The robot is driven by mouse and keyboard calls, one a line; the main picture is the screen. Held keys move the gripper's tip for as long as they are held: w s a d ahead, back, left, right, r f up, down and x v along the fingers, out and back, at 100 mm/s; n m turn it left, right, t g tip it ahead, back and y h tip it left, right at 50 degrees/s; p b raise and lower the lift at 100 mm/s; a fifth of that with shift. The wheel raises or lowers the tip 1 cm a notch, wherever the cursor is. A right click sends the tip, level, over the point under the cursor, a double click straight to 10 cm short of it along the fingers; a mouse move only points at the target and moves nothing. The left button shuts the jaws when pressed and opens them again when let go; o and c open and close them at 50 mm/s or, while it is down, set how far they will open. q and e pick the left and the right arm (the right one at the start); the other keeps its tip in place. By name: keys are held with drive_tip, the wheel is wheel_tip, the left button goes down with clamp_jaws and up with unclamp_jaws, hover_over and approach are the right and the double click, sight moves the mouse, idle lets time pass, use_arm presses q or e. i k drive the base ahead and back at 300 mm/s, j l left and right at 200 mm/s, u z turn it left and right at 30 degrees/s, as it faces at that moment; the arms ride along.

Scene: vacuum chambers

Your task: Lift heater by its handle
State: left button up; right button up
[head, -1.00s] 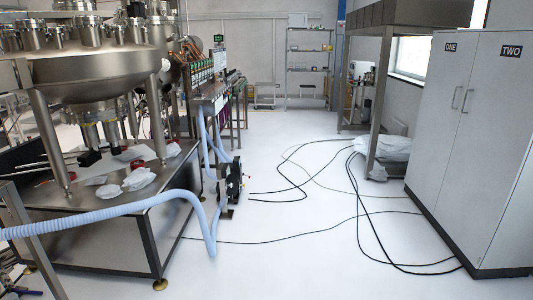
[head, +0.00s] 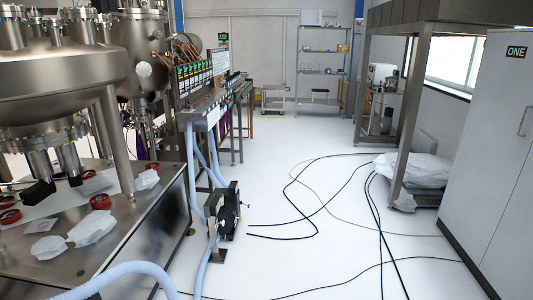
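I cannot clearly make out a heater. A black device (head: 228,212) with a round front stands low beside the bench, left of the picture's middle, with small red and yellow parts on its right side. I cannot tell whether it is the heater, and I cannot make out a handle on it. Neither of my grippers is in view.
A pale blue hose (head: 130,269) crosses the lower left. Black cables (head: 285,224) lie on the white floor. A steel table (head: 150,210) is at left, a grey cabinet (head: 500,130) at right. Open floor (head: 290,125) runs to the back shelf (head: 324,65).

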sight(187, 108)
drive_tip(key=i, duration=1.75)
drive_tip(key=i+z, duration=0.15)
drive_tip(key=i, duration=0.75)
drive_tip(key=i+j+z, duration=0.2)
drive_tip(key=i, duration=0.65)
drive_tip(key=i+l, duration=0.1)
drive_tip(key=i, duration=1.75)
drive_tip(key=i+j+u, duration=0.1)
drive_tip(key=i+u, duration=0.7)
drive_tip(key=i+l+u, duration=0.15)
drive_tip(key=u, duration=0.25)
drive_tip(key=i+l+u, duration=0.4)
drive_tip(key=j, duration=0.1)
